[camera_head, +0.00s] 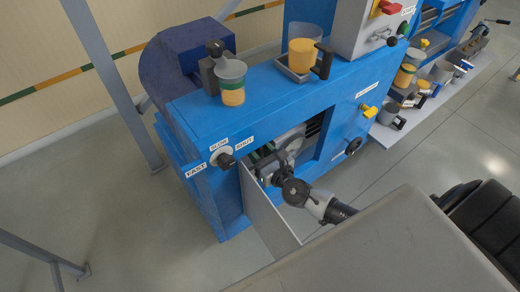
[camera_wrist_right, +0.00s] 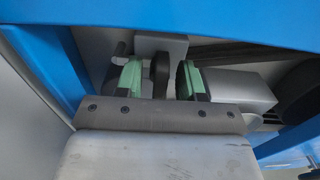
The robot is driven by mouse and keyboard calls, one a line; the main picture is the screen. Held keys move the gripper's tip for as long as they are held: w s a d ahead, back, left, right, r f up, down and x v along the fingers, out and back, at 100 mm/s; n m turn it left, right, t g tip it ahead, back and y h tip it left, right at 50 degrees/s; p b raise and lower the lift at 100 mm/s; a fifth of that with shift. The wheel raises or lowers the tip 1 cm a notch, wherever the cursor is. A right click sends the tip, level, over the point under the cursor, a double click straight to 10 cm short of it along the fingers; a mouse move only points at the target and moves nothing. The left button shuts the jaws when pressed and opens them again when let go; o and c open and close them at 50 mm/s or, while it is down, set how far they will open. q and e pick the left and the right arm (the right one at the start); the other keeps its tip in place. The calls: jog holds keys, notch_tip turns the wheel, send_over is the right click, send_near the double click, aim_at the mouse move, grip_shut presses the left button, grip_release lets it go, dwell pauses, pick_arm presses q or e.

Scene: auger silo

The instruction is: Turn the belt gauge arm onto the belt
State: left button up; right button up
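The blue machine (camera_head: 270,95) has an opening in its front, with grey parts and dark slats inside. My right gripper (camera_head: 263,163) reaches into this opening. In the right wrist view its two green-padded fingers (camera_wrist_right: 160,80) stand apart, one on each side of a dark upright piece (camera_wrist_right: 161,74) below a grey block (camera_wrist_right: 161,43). Gaps show on both sides of the dark piece. It may be the gauge arm's grip; I cannot tell for sure. The belt cannot be made out clearly. My left gripper is out of view.
A grey door panel (camera_head: 266,215) stands open at the left of the opening, close to my right arm. Cups (camera_head: 231,83) stand on top. A shelf (camera_head: 405,125) with cups is at the right.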

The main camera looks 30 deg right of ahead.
grip_shut()
